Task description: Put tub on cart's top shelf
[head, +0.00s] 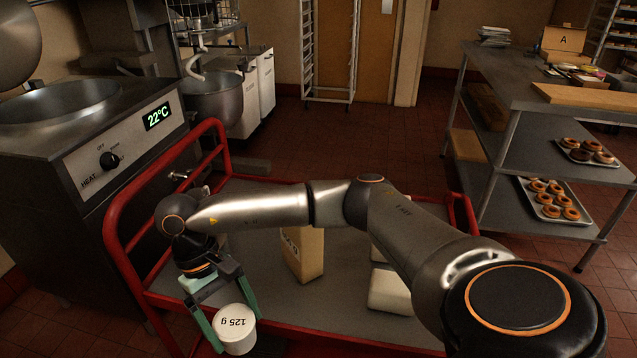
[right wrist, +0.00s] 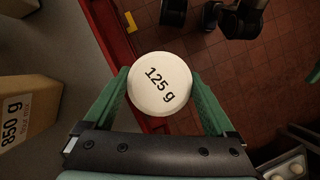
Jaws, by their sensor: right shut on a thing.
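The tub is a small white round one marked "125 g" (head: 235,336), low in the head view. My right gripper (head: 236,322) is shut on it, one green finger on each side. In the right wrist view the tub (right wrist: 159,83) sits between the fingertips, its round marked face toward the camera. The cart (head: 222,142) has a red tube frame and a grey top shelf (head: 345,300). The tub is at the cart's near red edge, which passes behind it in the right wrist view (right wrist: 112,30). Its height above the shelf is unclear. My left gripper is not seen.
A tan package (head: 303,255) stands on the shelf, marked "850 g" in the right wrist view (right wrist: 28,115). A pale block (head: 389,292) lies to its right, partly behind my arm. A steel cooker (head: 75,130) stands left of the cart. Bare shelf shows between the packages.

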